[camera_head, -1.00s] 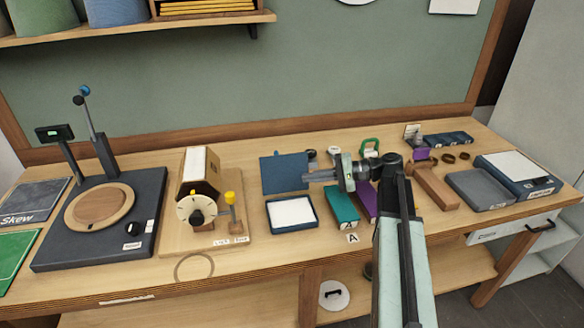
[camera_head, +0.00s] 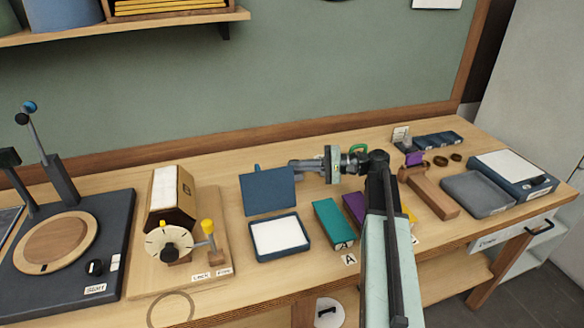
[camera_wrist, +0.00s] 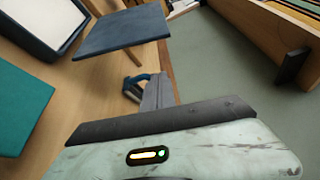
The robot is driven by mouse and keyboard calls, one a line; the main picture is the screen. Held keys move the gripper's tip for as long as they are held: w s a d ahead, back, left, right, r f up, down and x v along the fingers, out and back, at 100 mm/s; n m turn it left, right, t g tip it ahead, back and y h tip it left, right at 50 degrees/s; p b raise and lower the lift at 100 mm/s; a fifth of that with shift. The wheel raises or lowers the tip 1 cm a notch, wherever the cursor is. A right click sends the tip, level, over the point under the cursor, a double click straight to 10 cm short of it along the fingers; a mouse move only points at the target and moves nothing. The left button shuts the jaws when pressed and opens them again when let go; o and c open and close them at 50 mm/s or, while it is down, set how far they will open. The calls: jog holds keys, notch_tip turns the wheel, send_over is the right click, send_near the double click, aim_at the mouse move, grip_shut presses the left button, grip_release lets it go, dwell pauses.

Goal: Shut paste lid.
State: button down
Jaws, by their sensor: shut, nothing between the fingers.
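The paste box is an open blue tray (camera_head: 252,256) with a white filling, at the middle of the bench. Its blue lid (camera_head: 268,195) stands raised at the tray's back edge. The wrist view shows the lid (camera_wrist: 118,32) beyond my fingers and part of the tray (camera_wrist: 22,38) at upper left. My gripper (camera_head: 293,165) is shut and empty, by the lid's upper right corner, pointing left. It also shows in the wrist view (camera_wrist: 150,86). I cannot tell whether the fingertips touch the lid or are just behind it.
A teal block (camera_head: 333,222) and a purple block (camera_head: 354,208) lie right of the tray. A wooden dial device (camera_head: 170,225) stands to the left. The bench in front of the tray is narrow but clear.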

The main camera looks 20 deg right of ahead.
aim_at(275, 172)
jog(key=a, duration=0.7)
jog(key=shift+s+a+r, duration=0.15)
jog(key=shift+s+a, duration=0.05)
jog(key=shift+a, duration=0.15)
jog(key=shift+s, duration=0.3)
